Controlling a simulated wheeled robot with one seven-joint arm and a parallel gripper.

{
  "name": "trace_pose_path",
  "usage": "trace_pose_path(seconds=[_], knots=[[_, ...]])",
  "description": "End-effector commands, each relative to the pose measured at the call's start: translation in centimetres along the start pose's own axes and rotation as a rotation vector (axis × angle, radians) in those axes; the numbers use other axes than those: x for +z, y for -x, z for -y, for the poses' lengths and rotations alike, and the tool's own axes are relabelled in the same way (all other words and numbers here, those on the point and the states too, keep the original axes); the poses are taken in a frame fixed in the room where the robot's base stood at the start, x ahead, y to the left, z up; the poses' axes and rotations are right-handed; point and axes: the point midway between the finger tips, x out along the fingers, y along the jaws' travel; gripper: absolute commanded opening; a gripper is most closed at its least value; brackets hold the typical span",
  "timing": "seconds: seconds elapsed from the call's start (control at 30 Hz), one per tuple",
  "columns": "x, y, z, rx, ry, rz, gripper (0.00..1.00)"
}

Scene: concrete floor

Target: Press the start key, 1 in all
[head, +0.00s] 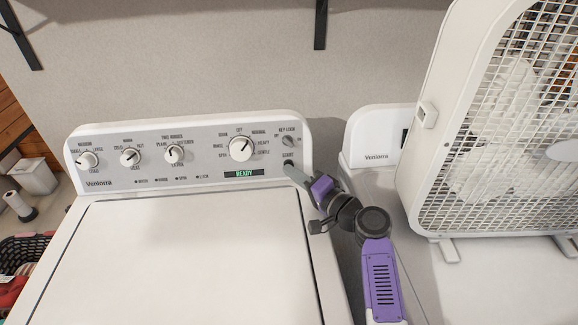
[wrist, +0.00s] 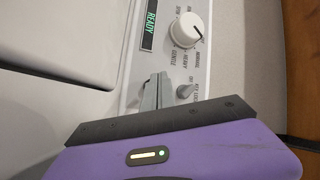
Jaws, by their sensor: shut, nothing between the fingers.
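The washer's control panel (head: 200,150) has a START label at its right end, and the start key (head: 288,161) is the small dark spot just under it, partly covered by my fingertips. My gripper (head: 291,168) is shut and empty, its grey fingers pointing at the key from the lower right. In the wrist view the shut fingers (wrist: 156,92) lie over the panel and hide the key. I cannot tell whether they touch it. The green display (head: 244,173) reads READY; it also shows in the wrist view (wrist: 150,22).
The large cycle knob (head: 241,148) is left of the key. The key lock switch (head: 289,141) is just above it, close beside my fingers in the wrist view (wrist: 186,91). A white box fan (head: 432,190) stands on the neighbouring machine at right. The washer lid (head: 180,250) is clear.

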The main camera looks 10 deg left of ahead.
Motion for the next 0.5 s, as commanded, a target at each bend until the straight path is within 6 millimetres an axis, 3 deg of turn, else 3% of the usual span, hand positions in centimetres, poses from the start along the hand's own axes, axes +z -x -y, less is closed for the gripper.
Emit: trace_pose_path(seconds=[0.5], knots=[[-0.24,-0.53,-0.42,-0.001,0.002,0.000,0.00]])
